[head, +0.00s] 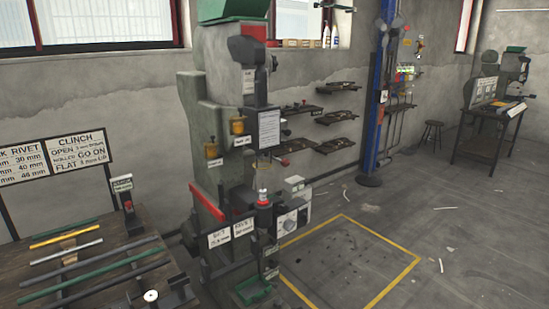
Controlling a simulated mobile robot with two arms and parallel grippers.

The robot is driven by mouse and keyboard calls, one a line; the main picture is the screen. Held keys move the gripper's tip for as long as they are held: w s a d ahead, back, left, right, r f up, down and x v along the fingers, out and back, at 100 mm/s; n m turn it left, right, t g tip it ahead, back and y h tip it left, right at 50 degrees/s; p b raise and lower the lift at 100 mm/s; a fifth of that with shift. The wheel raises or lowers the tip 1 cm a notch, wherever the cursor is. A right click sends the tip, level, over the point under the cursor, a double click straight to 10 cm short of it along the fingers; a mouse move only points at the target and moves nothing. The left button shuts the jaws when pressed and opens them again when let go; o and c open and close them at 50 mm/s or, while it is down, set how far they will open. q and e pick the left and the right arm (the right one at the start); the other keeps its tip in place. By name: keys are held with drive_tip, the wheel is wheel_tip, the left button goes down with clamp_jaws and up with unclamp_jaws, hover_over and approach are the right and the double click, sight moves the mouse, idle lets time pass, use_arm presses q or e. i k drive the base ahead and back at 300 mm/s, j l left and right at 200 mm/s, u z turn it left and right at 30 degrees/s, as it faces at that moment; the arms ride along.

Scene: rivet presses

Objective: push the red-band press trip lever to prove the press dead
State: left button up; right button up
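The red-band press (209,148) is a tall grey-green machine standing left of centre. A red band (207,207) runs around its lower column, and a red patch also shows near its top. A small red knob (284,162) sticks out on the right side of the press at mid height; I cannot tell for sure if it is the trip lever's end. Below it, a red-collared post (263,198) stands at the tooling. Neither of my grippers is clearly in view, and nothing is seen touching the press.
A bench (95,250) with rods and a small red-knobbed fixture (128,206) is at left, in front of the sign boards (82,150). A blue post (376,100), stool (432,133) and table (485,115) stand farther back.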

sight(285, 162)
drive_tip(key=l+u, duration=0.1)
drive_tip(key=u, duration=0.25)
drive_tip(key=i+l+u, duration=0.1)
drive_tip(key=u, duration=0.25)
drive_tip(key=l+u, duration=0.1)
drive_tip(key=u, duration=0.25)
drive_tip(key=i+l+u, duration=0.15)
drive_tip(key=l+u, duration=0.15)
drive_tip(key=l, duration=0.55)
drive_tip(key=i+l+u, duration=0.1)
drive_tip(key=l+u, duration=0.25)
drive_tip(key=l, duration=1.15)
